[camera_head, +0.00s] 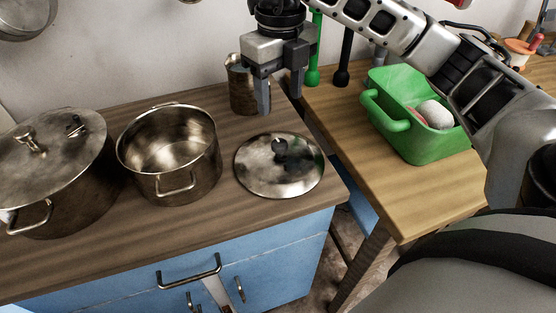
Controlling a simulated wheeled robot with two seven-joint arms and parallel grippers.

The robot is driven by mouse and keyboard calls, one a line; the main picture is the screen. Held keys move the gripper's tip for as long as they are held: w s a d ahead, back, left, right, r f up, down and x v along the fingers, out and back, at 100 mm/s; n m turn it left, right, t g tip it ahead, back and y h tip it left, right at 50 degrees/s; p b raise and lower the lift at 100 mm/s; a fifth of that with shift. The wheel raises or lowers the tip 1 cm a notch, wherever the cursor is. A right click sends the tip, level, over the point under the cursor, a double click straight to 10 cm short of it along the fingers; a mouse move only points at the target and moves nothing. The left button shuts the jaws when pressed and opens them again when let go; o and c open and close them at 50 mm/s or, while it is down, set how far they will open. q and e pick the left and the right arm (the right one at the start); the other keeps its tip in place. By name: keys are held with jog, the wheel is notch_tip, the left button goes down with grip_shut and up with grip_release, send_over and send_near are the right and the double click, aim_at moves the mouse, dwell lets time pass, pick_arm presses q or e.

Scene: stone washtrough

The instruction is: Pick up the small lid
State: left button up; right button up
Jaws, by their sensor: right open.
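The small lid (292,176) is a round, shiny metal lid with a dark knob (280,146). It lies flat on the wooden counter, knob up, near the counter's right end. My right gripper (279,101) is above and behind the lid, pointing down, with its fingers apart and nothing between them. It is clear of the knob in the picture. My left gripper is not in view.
An open metal pot (170,185) stands left of the lid, and a larger lidded pot (55,200) stands farther left. A metal canister (240,90) is behind the lid. A green basin (440,151) with items sits on the right table (375,190).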

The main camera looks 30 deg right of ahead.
aim_at(279, 143)
notch_tip(279, 143, down, 12)
jog(key=shift+f, duration=0.1)
jog(key=c, duration=1.2)
